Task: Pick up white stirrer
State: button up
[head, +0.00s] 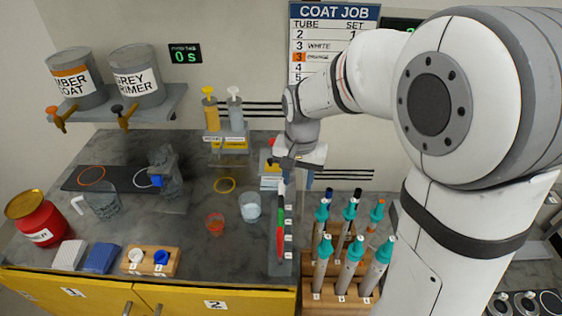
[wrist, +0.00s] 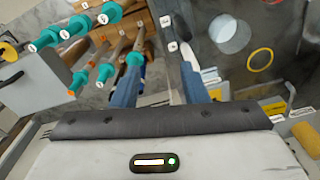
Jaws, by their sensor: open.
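A slim white piece (head: 281,187), which looks like the white stirrer, is at the far end of the narrow dark holder with numbered labels, beyond a green stirrer (head: 281,214) and a red stirrer (head: 280,244). My gripper (head: 295,180) is over that far end, its blue fingers pointing down and apart. In the wrist view, my gripper (wrist: 160,68) is open, with nothing held.
Teal-capped rods stand in a wooden rack (head: 335,298) just right of the holder. A yellow ring (head: 224,185) lies on the counter.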

aim_at(281, 182)
jog(key=shift+m, duration=0.4)
jog(key=w+a+f, duration=0.1)
jog(key=a, duration=0.1)
jog(key=w+a+f, duration=0.1)
jog(key=w, duration=0.1)
jog(key=shift+a+f, duration=0.1)
jog(key=shift+a, duration=0.3)
jog(key=shift+w+a+f, duration=0.1)
jog(key=shift+a+f, duration=0.05)
jog(key=shift+f, duration=0.1)
jog(key=f, duration=0.3)
jog(key=f+p, duration=0.1)
jog(key=f, duration=0.3)
jog(key=shift+w+f, duration=0.2)
jog(key=shift+f, duration=0.1)
jog(key=shift+c, duration=0.3)
grip_shut()
